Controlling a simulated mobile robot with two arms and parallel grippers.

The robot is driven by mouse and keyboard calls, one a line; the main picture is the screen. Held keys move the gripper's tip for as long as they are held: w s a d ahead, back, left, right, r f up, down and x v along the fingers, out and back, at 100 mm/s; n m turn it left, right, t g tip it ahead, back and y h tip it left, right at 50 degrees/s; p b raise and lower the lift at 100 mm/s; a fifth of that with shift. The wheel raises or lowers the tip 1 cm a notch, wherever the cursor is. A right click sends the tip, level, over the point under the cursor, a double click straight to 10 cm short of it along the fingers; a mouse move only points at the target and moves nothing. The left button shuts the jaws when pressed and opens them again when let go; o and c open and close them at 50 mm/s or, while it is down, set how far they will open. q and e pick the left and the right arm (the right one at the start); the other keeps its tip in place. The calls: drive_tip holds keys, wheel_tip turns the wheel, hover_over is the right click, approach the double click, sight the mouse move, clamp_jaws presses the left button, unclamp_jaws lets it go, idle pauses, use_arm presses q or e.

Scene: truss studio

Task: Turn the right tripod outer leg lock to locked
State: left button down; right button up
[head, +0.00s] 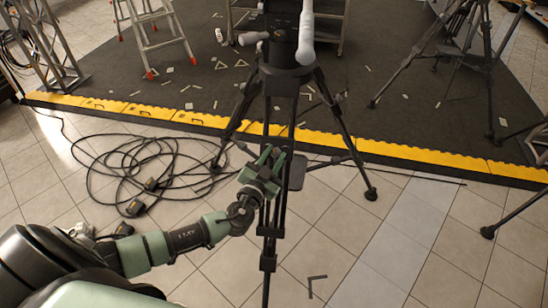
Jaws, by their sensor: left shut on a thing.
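A black tripod (285,80) stands in the middle of the head view, its legs spread over the tiles and the dark floor. My left gripper (270,158) is at its near leg (266,215), at about mid-height of the leg. The green jaws are shut on a small part there, which looks like a leg lock; the jaws hide it, so I cannot tell its lever's position. Another black clamp (268,262) shows lower on the near leg. My right gripper is not in view.
Black cables (135,165) lie coiled on the tiles at left. A yellow edge strip (390,151) borders the dark floor (400,110). Stepladders (155,35) and another tripod (487,45) stand behind. Tiles at the lower right (450,245) are mostly clear.

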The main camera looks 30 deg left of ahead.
use_arm(q)
drive_tip(key=shift+a+r+m+h, duration=0.1)
drive_tip(key=shift+m+h, duration=0.5)
drive_tip(key=shift+m, duration=0.5)
drive_tip(key=shift+m+g+h, duration=0.3)
drive_tip(key=shift+m, duration=0.3)
drive_tip(key=shift+r+m+h+p, duration=0.25)
drive_tip(key=shift+m+h+p, duration=0.15)
drive_tip(key=shift+m+p, duration=0.5)
drive_tip(key=m+g+p, duration=0.2)
drive_tip(key=m+p, duration=0.1)
drive_tip(key=p, duration=0.2)
drive_tip(key=m+g+h+p, duration=0.1)
drive_tip(key=m+p, duration=0.3)
drive_tip(key=p, duration=0.2)
drive_tip(key=m+g+h+p, duration=0.1)
drive_tip(key=m+g+p, duration=0.1)
drive_tip(key=m+p, duration=0.2)
drive_tip(key=shift+w+a+r+g+p, duration=0.2)
drive_tip(key=shift+r+g+p, duration=0.15)
drive_tip(key=shift+p, duration=0.85)
drive_tip(key=shift+d+f+m+p, duration=0.1)
drive_tip(key=shift+f+m+p, duration=0.05)
drive_tip(key=shift+m+p, duration=0.6)
drive_tip(key=shift+f+g, duration=0.1)
drive_tip(key=shift+g, duration=0.15)
drive_tip(key=c, duration=1.1)
unclamp_jaws()
drive_tip(key=shift+f, duration=0.1)
